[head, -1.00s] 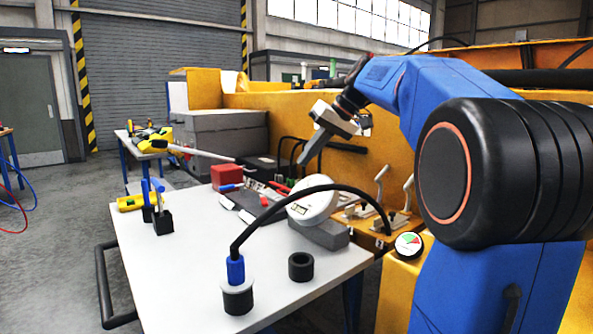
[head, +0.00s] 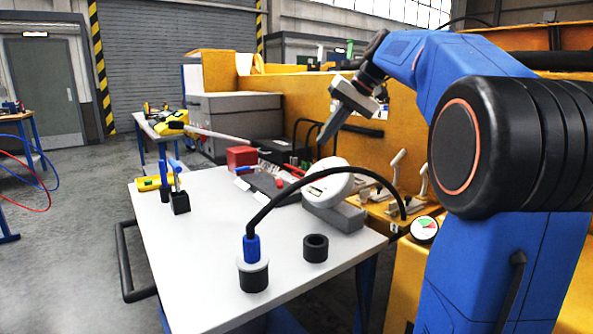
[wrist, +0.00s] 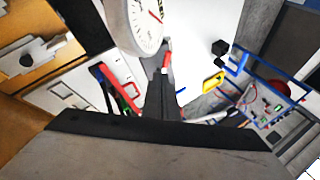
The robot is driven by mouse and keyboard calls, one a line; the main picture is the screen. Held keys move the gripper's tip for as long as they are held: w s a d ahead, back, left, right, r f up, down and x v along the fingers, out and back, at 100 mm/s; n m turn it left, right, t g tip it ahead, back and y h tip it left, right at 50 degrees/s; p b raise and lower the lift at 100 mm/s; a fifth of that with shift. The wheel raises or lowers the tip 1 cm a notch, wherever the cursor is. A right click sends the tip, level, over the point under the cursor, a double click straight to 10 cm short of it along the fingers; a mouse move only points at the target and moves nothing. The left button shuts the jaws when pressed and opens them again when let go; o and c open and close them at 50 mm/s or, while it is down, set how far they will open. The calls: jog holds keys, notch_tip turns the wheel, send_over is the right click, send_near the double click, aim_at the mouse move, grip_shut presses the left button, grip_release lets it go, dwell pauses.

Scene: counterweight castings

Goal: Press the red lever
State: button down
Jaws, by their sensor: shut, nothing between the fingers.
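My gripper (head: 322,143) hangs above the far side of the white table (head: 205,225), pointing down, with its fingers together and empty. The wrist view also shows the closed gripper fingers (wrist: 160,85). A small red piece (wrist: 166,62) shows close to the fingertips in the wrist view; I cannot tell its distance from them. A red handle-like piece (wrist: 118,98) lies left of the fingers there. Red-ended items (head: 293,171) lie among tools at the table's back edge in the head view. I cannot tell which red piece, if any, is the lever.
A white round gauge (head: 328,183) stands on a grey block (head: 335,217). A black cable arches over the table from a blue plug (head: 251,247). Two pale-handled clamps (head: 398,160) stand on the yellow machine (head: 268,95). The table's front left is mostly clear.

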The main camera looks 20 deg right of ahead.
aim_at(279, 181)
jog(key=w+f+m+g+h, duration=0.1)
jog(key=w+f+m+g, duration=0.2)
jog(key=m, duration=1.4)
jog(key=w+f, duration=0.1)
jog(key=w, duration=0.1)
jog(key=shift+w+f+m+g, duration=0.15)
jog(key=shift+w+m+g, duration=0.15)
jog(key=shift+m, duration=0.1)
jog(key=x, duration=0.9)
jog(key=shift+a+f, duration=0.1)
jog(key=shift+f, duration=0.05)
jog(key=shift+w+a+f, duration=0.15)
jog(key=shift+a, duration=0.4)
jog(key=shift+w+a+f, duration=0.15)
jog(key=shift+a, duration=0.4)
jog(key=shift+w+a, duration=0.25)
jog(key=shift+a, duration=0.7)
